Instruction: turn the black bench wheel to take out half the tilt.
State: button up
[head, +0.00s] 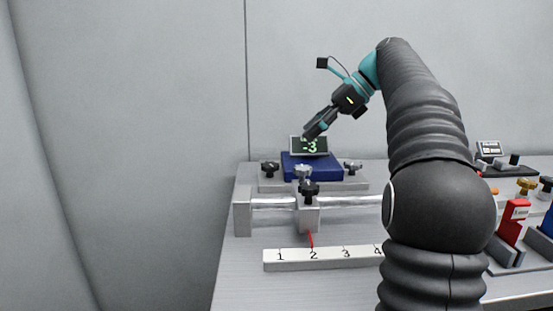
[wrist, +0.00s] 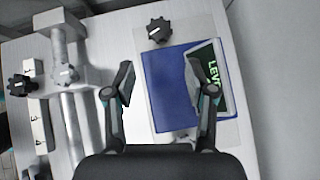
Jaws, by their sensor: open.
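A black star-shaped wheel (head: 270,169) stands on the grey plate to the left of a blue block; it also shows in the wrist view (wrist: 159,30), beyond my fingertips. A display (head: 309,146) on the blue block (head: 312,167) reads about -3 in green; in the wrist view my right finger partly covers this display (wrist: 215,75). My gripper (head: 308,134) is open and empty, above the block; its fingers are apart in the wrist view (wrist: 158,80).
A grey wheel (head: 303,172) and a black-knobbed carriage (head: 309,212) on a rail stand in front of the block. A numbered scale (head: 325,258) lies nearer, with a red pointer at 2.

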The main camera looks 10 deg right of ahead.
aim_at(272, 164)
jog(key=b+x, duration=0.1)
jog(key=x, duration=1)
jog(key=shift+a+f, duration=0.15)
jog(key=c, duration=0.9)
jog(key=shift+o, duration=0.2)
